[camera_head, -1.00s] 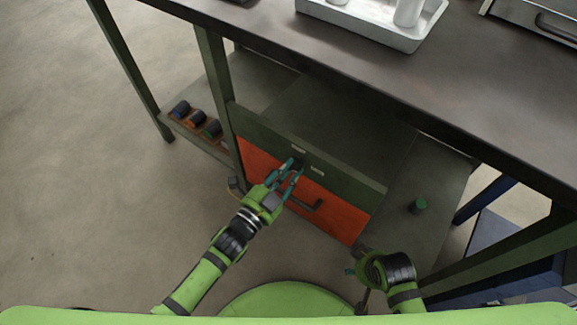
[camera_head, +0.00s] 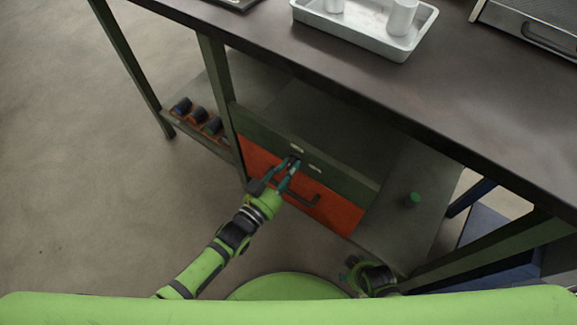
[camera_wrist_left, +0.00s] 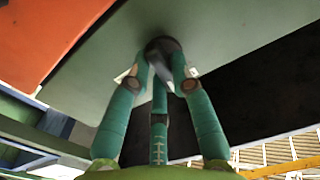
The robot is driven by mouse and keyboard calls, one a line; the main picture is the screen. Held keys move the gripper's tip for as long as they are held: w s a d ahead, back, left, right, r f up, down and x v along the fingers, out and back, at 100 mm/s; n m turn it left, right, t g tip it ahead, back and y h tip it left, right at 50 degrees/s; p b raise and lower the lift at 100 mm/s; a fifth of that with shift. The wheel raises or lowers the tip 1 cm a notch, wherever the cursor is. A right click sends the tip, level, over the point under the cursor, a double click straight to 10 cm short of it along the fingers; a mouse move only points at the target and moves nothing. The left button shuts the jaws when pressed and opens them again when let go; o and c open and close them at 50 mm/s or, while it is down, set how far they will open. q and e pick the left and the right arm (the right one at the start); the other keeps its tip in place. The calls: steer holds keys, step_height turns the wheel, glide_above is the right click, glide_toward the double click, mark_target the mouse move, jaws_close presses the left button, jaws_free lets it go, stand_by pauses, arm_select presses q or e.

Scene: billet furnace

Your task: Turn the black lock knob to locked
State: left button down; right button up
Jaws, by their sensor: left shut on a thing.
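The black lock knob (camera_wrist_left: 163,46) sits on the green panel above the orange drawer; in the head view it shows only as a small dark spot (camera_head: 293,160) between my fingertips. My left gripper (camera_head: 290,165) reaches up to it from the lower left. In the wrist view its teal fingers (camera_wrist_left: 160,72) are closed around the knob's sides, and the fingertips cover part of it. The knob's pointing direction cannot be made out. Small pale labels (camera_head: 297,148) and (camera_head: 315,169) lie on either side of the knob. My right gripper (camera_head: 356,265) is low at the bottom, its fingers unclear.
The orange drawer (camera_head: 335,211) with a dark bar handle (camera_head: 303,199) lies just below the knob. The dark worktop (camera_head: 400,90) overhangs above, carrying a white tray (camera_head: 385,43). A green knob-like piece (camera_head: 412,199) stands on the lower shelf. A rack of dark cylinders (camera_head: 197,118) is at the left.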

arm_select(q)
steer(key=shift+n, duration=0.8)
steer(key=c, duration=1.1)
jaws_free()
steer(key=shift+s+a, duration=0.1)
steer(key=v, duration=1.1)
steer(key=shift+s+a, duration=0.25)
steer(key=shift+s, duration=0.05)
